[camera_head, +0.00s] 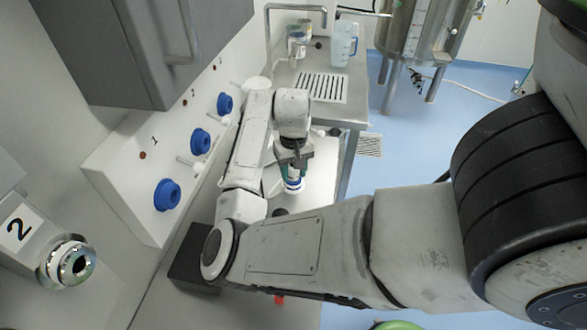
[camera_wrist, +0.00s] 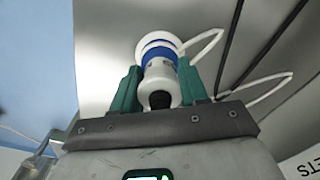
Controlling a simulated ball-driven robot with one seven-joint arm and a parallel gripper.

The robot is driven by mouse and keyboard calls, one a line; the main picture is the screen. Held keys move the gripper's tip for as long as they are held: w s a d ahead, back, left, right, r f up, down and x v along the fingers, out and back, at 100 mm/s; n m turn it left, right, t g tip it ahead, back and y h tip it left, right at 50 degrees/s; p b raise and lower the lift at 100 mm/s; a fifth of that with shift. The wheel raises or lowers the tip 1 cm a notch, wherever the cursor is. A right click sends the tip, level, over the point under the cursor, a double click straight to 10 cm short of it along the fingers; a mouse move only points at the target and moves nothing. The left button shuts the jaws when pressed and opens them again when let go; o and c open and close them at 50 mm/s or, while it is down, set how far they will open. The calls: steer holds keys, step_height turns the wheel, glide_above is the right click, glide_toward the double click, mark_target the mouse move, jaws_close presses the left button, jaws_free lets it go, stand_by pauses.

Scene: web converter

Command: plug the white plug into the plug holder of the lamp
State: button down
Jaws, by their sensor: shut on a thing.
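My gripper (camera_head: 293,168) points down over the pale worktop in the head view. In the wrist view its green fingers (camera_wrist: 159,72) are shut on the white plug (camera_wrist: 163,71), a white cylinder with a blue band and a dark end toward the camera. The plug also shows small below my gripper in the head view (camera_head: 294,184). A white round rim (camera_wrist: 159,43) lies just beyond the blue band, with a white loop or cable at its right. I cannot tell whether this rim belongs to the plug or the holder. No lamp is clearly recognisable.
A wall panel at left carries blue round fittings (camera_head: 167,195) numbered 1 to 3. A grey cabinet (camera_head: 150,45) hangs above it. A steel sink counter (camera_head: 320,87) with a blue-tinted jug (camera_head: 343,45) stands behind. A steel tank (camera_head: 418,30) stands at the back. Blue floor is at right.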

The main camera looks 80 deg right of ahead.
steer(key=c, duration=0.5)
jaws_free()
step_height(320, 180, up, 10)
steer(key=shift+f, duration=0.25)
steer(key=shift+r, duration=0.6)
steer(key=shift+s, duration=0.1)
